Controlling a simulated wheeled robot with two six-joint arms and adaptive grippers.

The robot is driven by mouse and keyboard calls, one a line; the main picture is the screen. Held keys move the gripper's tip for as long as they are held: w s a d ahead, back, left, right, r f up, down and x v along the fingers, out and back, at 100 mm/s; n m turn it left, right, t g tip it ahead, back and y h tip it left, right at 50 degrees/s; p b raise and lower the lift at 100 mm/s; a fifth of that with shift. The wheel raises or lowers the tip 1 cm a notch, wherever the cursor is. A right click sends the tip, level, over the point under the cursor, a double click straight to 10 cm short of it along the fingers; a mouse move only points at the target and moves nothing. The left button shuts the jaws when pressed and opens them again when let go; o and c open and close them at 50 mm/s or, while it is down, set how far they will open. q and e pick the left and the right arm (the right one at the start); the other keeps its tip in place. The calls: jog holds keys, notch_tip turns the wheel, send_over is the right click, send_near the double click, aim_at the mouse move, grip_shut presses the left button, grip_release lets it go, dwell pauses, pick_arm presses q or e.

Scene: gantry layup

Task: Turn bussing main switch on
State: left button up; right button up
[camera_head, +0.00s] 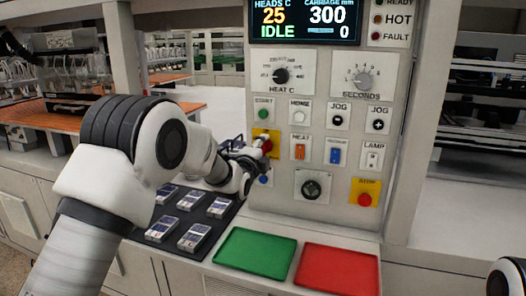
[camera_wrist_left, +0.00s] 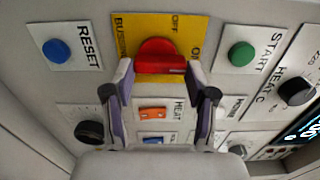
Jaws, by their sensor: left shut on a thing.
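The bussing main switch is a red rotary knob (camera_head: 267,145) on a yellow plate (camera_head: 259,133) at the panel's left side. In the left wrist view the red knob (camera_wrist_left: 160,56) sits on the yellow plate (camera_wrist_left: 128,30) marked OFF and ON. Its red grip bar lies across the picture; I cannot tell which mark it points to. My left gripper (camera_head: 258,160) reaches it from the lower left. In the wrist view the left gripper's fingers (camera_wrist_left: 159,74) stand on both sides of the bar and are shut on it. My right gripper is out of view.
A blue reset button (camera_wrist_left: 57,50) and a green start button (camera_wrist_left: 241,54) flank the switch closely. A red stop button (camera_head: 365,199) is at the lower right. Green (camera_head: 256,233) and red (camera_head: 340,250) trays and a dark mat with several small packs (camera_head: 195,236) lie below.

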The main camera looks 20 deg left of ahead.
pick_arm(q)
jog(key=shift+a+r, duration=0.1)
jog(key=shift+r, duration=0.2)
jog(key=o, duration=1.2)
jog(key=shift+w, duration=0.1)
jog(key=shift+c, duration=0.2)
jog(key=shift+a+f, duration=0.1)
jog(key=shift+f, duration=0.1)
jog(key=shift+s, duration=0.35)
jog(key=s, duration=1.1)
jog(key=shift+s+a, duration=0.15)
jog(key=shift+a, duration=0.05)
jog(key=shift+f, duration=0.15)
